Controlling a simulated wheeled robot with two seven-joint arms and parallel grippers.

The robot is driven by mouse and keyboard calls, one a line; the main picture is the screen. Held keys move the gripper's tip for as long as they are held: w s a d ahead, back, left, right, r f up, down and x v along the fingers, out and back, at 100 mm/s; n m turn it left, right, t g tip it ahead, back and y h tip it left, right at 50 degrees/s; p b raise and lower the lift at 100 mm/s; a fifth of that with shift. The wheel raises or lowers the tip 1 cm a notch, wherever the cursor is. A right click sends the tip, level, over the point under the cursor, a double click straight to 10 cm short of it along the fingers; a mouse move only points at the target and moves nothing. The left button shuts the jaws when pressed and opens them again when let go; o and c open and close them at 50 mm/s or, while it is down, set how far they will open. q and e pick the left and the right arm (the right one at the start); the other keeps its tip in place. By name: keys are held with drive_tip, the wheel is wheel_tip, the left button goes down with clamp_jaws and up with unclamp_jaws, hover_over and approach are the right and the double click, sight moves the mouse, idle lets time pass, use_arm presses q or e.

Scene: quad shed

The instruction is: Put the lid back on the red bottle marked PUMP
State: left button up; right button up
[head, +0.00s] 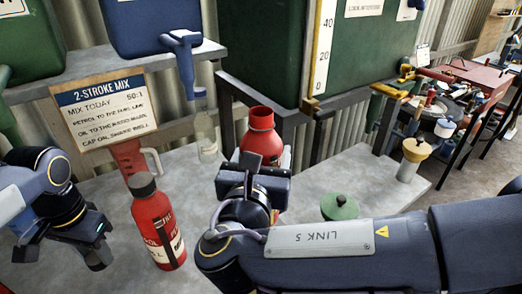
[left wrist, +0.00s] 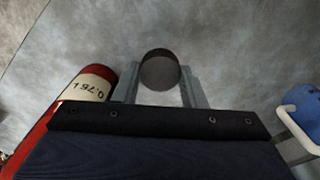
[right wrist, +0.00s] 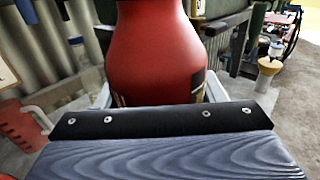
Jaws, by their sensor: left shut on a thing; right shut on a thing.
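A red bottle (head: 262,133) with an open, uncapped mouth stands at the back of the bench, behind my right gripper (head: 255,185). That gripper is shut on its body, which fills the middle of the right wrist view (right wrist: 160,55). Its marking cannot be read. My left gripper (head: 97,256) is low over the bench at the left. In the left wrist view it is shut on a dark round lid (left wrist: 160,70). A second red bottle (head: 155,225) with a dark grey cap stands just right of the left gripper.
A red jug (head: 130,157) stands behind the capped bottle, below a 2-stroke mix sign (head: 103,110). A clear bottle (head: 207,137) is behind. A green domed object (head: 338,206) and a yellow funnel (head: 416,149) are at right. The bench between the two red bottles looks clear.

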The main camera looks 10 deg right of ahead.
sight(265, 161)
drive_tip(key=shift+s+a+r, duration=0.1)
drive_tip(key=shift+s+r, duration=0.2)
drive_tip(key=shift+s, duration=0.3)
drive_tip(key=shift+s+a+r, duration=0.1)
drive_tip(key=shift+s+r, duration=0.15)
drive_tip(key=shift+s, duration=0.3)
drive_tip(key=shift+s+r, duration=0.3)
drive_tip(key=shift+s, duration=0.3)
